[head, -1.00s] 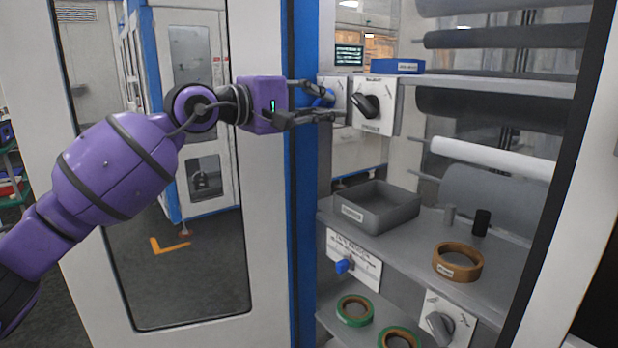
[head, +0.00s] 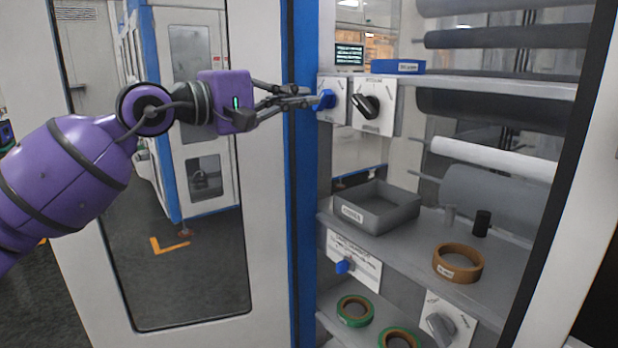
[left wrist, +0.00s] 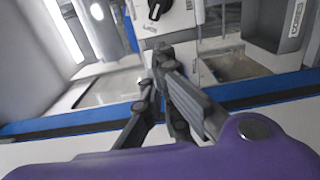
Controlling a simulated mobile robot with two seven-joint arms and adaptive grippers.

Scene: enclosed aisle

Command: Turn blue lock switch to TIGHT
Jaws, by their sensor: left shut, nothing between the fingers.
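An upper blue switch (head: 326,99) sits on a white plate at the left end of the top shelf. Its label is too small to read. A second blue switch (head: 343,266) is on a labelled white plate under the middle shelf. My left gripper (head: 314,102) is shut and empty, its fingertips just left of the upper blue switch; whether they touch it I cannot tell. In the left wrist view the closed fingers (left wrist: 168,56) point at the white panel, and no blue switch shows clearly there.
A black knob (head: 367,106) is right beside the upper blue switch. A grey knob (head: 440,327) is at lower right. A grey bin (head: 376,221) and brown tape roll (head: 458,279) stand on the middle shelf. The blue-edged door frame (head: 303,200) borders the shelves.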

